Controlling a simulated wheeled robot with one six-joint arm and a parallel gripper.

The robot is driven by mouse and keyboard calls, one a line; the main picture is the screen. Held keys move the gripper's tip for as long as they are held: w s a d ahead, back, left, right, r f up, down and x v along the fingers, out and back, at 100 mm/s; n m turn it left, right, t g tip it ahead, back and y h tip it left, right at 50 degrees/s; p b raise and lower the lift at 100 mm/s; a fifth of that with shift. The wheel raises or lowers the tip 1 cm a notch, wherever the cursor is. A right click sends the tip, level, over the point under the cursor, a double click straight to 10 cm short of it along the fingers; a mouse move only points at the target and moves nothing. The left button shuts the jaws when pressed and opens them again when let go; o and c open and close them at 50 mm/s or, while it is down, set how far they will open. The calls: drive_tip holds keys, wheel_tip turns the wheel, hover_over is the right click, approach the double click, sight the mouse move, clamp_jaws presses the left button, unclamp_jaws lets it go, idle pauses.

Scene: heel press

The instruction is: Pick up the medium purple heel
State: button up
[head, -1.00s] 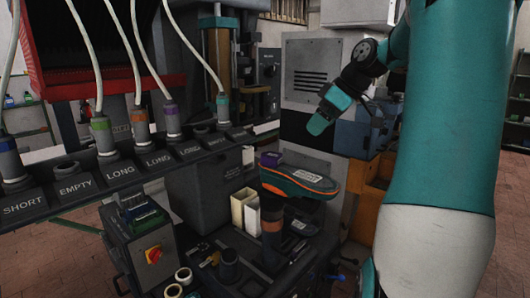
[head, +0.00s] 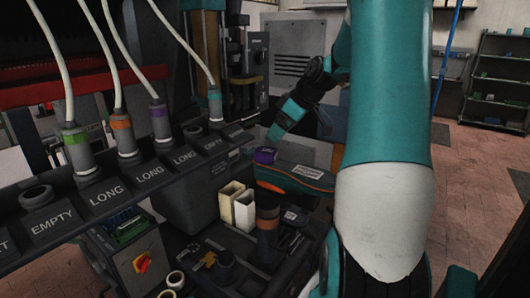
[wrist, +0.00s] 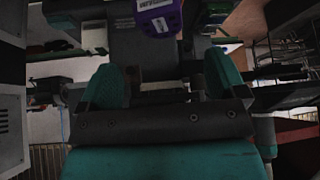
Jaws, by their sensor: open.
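The purple heel (head: 265,155) is a small block at the left end of an upturned shoe with a dark teal sole and orange edge (head: 295,178). The shoe rests on an upright post (head: 268,215). The heel also shows at the top of the wrist view (wrist: 158,16), with a white label on it. My gripper (head: 275,133) is above and slightly right of the heel in the head view, and apart from it. In the wrist view, its two teal fingers (wrist: 163,80) are spread, with nothing between them; the heel lies beyond them.
A slanted rack with labelled slots (head: 150,172) and cabled, coloured-ring tools runs along the left. Cream bins (head: 238,205) stand left of the post. A control box with a red knob (head: 140,262) is at lower left. Open floor (head: 480,190) lies at right.

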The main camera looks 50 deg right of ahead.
sight(266, 150)
drive_tip(key=p+x, duration=0.3)
drive_tip(key=x, duration=0.5)
drive_tip(key=shift+f, duration=0.3)
drive_tip(key=c, duration=1)
drive_tip(key=shift+r, duration=0.1)
drive_tip(key=shift+c, duration=0.2)
